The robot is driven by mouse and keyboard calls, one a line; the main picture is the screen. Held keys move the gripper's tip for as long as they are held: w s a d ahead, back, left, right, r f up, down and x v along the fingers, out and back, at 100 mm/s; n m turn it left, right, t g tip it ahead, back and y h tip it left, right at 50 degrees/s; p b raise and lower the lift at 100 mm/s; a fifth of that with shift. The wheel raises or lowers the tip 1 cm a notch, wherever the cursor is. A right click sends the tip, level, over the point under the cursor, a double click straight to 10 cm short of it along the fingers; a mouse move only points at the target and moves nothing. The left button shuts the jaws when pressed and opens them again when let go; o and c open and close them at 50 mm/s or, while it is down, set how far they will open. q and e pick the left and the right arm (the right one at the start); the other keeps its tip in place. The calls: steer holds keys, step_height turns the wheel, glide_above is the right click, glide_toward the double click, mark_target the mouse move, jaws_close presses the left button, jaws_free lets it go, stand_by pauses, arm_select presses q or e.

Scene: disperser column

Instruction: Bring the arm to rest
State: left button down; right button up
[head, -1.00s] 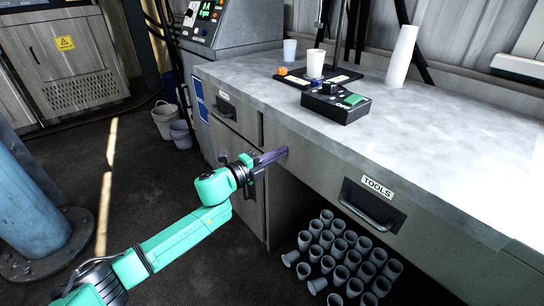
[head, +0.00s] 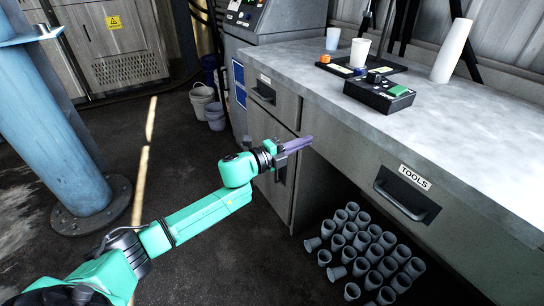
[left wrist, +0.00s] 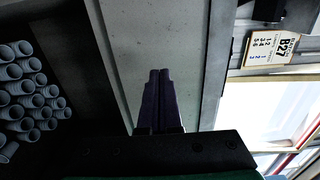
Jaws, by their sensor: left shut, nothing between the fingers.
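My left arm reaches in from the lower left in the head view. My left gripper (head: 305,142) is in front of the bench, level with the cabinet front and below the bench top. Its purple fingers are shut together with nothing between them; the closed fingers also show in the left wrist view (left wrist: 160,80). They appear close to the grey bench front, but I cannot tell whether they touch it. My right gripper is not in view.
The bench (head: 340,62) bears a black control box (head: 372,95), a white cup (head: 359,52) and a white cone (head: 452,50). Several grey cups (head: 372,240) stand on the floor beneath. A blue column (head: 50,110) stands at left. The TOOLS drawer (head: 400,200) is shut. Buckets (head: 203,97) stand farther back.

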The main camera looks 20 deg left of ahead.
arm_select(q)
steer(key=v, duration=0.8)
steer(key=a+f+n+y+p, duration=0.6)
steer(key=a+f+n+p, duration=0.15)
steer(key=a+f, duration=0.2)
steer(key=s+a+f+n+g+y+p, duration=0.45)
steer(key=s+f+n, duration=0.3)
steer(key=f, duration=0.55)
steer(key=s+f+n+g+p, duration=0.35)
steer(key=s+f, duration=0.55)
steer(key=s, duration=0.5)
steer(key=s+d+f+n+g+p, duration=0.1)
steer(key=s+d+f+g, duration=0.1)
steer(key=s, duration=0.5)
steer(key=s+d+f+n+g+p, duration=0.1)
steer(key=s+d+n+g+p, duration=0.1)
steer(key=s, duration=0.6)
steer(key=s+d+f+n+g+p, duration=0.1)
steer(key=s+d+f+p, duration=0.1)
steer(key=s, duration=0.5)
steer(key=shift+s+d+f+g, duration=0.4)
steer(key=shift+d, duration=0.2)
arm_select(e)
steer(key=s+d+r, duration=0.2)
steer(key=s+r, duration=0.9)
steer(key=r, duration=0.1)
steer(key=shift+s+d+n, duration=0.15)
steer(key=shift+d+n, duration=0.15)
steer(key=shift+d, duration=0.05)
